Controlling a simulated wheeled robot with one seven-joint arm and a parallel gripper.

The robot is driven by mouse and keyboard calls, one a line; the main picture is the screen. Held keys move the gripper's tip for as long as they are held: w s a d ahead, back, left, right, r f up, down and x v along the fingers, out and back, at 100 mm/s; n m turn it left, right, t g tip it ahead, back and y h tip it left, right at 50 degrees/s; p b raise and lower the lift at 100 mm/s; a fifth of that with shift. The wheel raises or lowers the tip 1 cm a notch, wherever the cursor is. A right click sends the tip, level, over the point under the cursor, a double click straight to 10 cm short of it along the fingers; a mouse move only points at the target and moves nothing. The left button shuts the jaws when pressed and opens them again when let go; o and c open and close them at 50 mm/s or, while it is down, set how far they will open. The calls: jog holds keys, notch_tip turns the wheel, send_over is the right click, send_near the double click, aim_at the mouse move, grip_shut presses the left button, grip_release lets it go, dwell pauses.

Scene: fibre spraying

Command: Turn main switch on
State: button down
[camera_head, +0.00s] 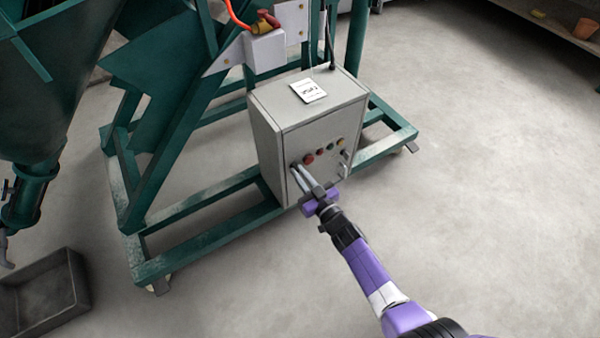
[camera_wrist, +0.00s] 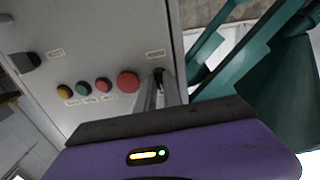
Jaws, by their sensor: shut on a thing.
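The grey control box (camera_head: 268,150) stands on the green frame, its front panel facing my arm. The main switch, a small dark knob (camera_wrist: 158,73), sits at the panel's edge beside the large red button (camera_wrist: 128,81). My gripper (camera_head: 297,169) reaches the panel at its left side in the head view. Its two fingers (camera_wrist: 161,92) are shut on the dark switch in the wrist view. The fingers hide most of the switch, so I cannot tell its turned position.
Red, green and yellow buttons (camera_wrist: 83,88) line the panel beside the switch. A door handle (camera_head: 345,165) stands out at the other side. Green frame beams (camera_head: 200,205) surround the box's base. A dark tray (camera_head: 45,290) lies at lower left.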

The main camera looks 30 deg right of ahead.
jog(key=shift+m, duration=0.4)
jog(key=c, duration=1.5)
grip_release()
jog(key=s+p, duration=0.2)
jog(key=s, duration=0.6)
jog(key=shift+w, duration=0.1)
